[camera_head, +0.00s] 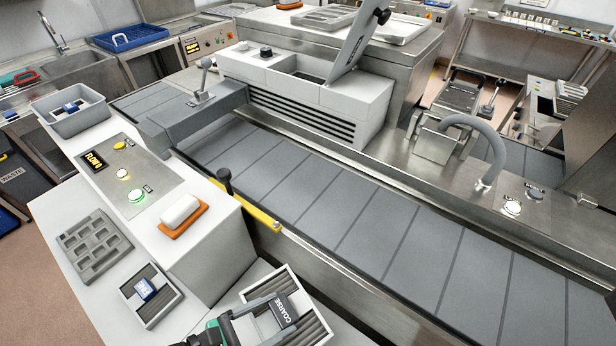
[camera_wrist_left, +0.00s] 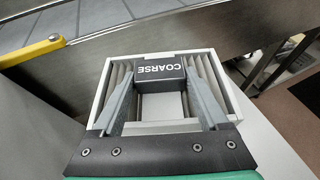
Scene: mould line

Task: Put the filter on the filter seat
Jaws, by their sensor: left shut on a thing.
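A filter with a white frame, grey pleats and a black handle block lettered COARSE (camera_head: 317,320) is at the bottom of the head view. In the left wrist view the COARSE filter (camera_wrist_left: 99,88) lies between and below my fingers. My left gripper (camera_head: 276,312) is shut on its black handle block, with one finger on each side. I cannot tell whether the filter is clear of the surface. A second framed filter with a blue block lettered FINE (camera_head: 168,303) lies to the left on the white counter. A white housing (camera_head: 345,112) has a raised lid and an opening; I cannot tell whether this is the filter seat.
A conveyor (camera_head: 370,235) with grey slats runs across the middle. A yellow bar (camera_head: 246,204) with a black knob stands at its near edge. A white block on an orange base (camera_head: 182,216), a grey compartment tray (camera_head: 94,246) and a grey bin (camera_head: 72,113) are at left.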

